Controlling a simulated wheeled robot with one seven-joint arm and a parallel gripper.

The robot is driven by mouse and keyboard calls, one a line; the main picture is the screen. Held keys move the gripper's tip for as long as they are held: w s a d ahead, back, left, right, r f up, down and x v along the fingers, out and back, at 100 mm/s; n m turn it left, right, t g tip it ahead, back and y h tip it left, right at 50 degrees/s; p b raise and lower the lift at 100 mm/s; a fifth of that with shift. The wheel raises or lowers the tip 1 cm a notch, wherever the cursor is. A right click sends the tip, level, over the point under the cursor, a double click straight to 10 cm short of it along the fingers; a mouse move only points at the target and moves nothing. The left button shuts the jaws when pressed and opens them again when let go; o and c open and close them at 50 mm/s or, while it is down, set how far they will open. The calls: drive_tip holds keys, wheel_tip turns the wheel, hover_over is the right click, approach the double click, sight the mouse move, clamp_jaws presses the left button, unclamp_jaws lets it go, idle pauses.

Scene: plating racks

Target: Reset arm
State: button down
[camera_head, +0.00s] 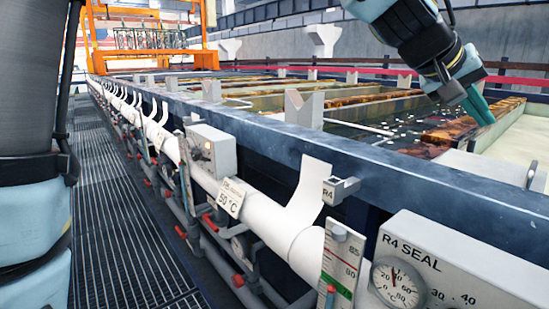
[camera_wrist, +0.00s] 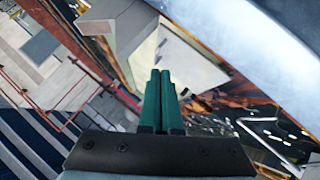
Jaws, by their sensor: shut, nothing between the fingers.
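My gripper (camera_head: 480,108) is at the upper right in the head view, at the end of my arm. Its green fingers point down over the far tanks, near a pale tank edge. In the wrist view, the two green fingers (camera_wrist: 161,78) lie side by side, closed together with nothing between them. They stand in front of a whitish block-like surface. I cannot tell how far the fingertips are from the surfaces below.
A long tank wall (camera_head: 260,128) runs from front right to back left, with white pipes (camera_head: 265,212) and a gauge (camera_head: 398,283) labelled R4 SEAL. A grated walkway (camera_head: 112,220) lies at left. An orange gantry frame (camera_head: 88,40) stands at the back.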

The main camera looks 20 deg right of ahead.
drive_tip(key=w+a+f+n+t+y+p, duration=0.25)
drive_tip(key=w+a+f, duration=0.35)
drive_tip(key=w+a, duration=0.65)
drive_tip(key=w+a+f+n+t+y+p, duration=0.1)
drive_tip(key=w+a+f+n+t+y, duration=0.15)
drive_tip(key=w+a+f, duration=0.65)
drive_tip(key=w+a+n+y+p, duration=0.15)
drive_tip(key=w+a, duration=0.25)
drive_tip(key=a, duration=0.6)
drive_tip(key=w+a+n+y+p, duration=0.1)
drive_tip(key=w+a+y, duration=0.15)
drive_tip(key=a, duration=0.65)
drive_tip(key=s+a+f+n, duration=0.1)
drive_tip(key=s+a, duration=0.1)
drive_tip(key=a, duration=0.6)
drive_tip(key=s+a+f+n+g+y+p, duration=0.1)
drive_tip(key=s+a+f+n, duration=0.1)
drive_tip(key=a, duration=0.6)
drive_tip(key=shift+a+f, duration=0.25)
drive_tip(key=shift+a, duration=0.1)
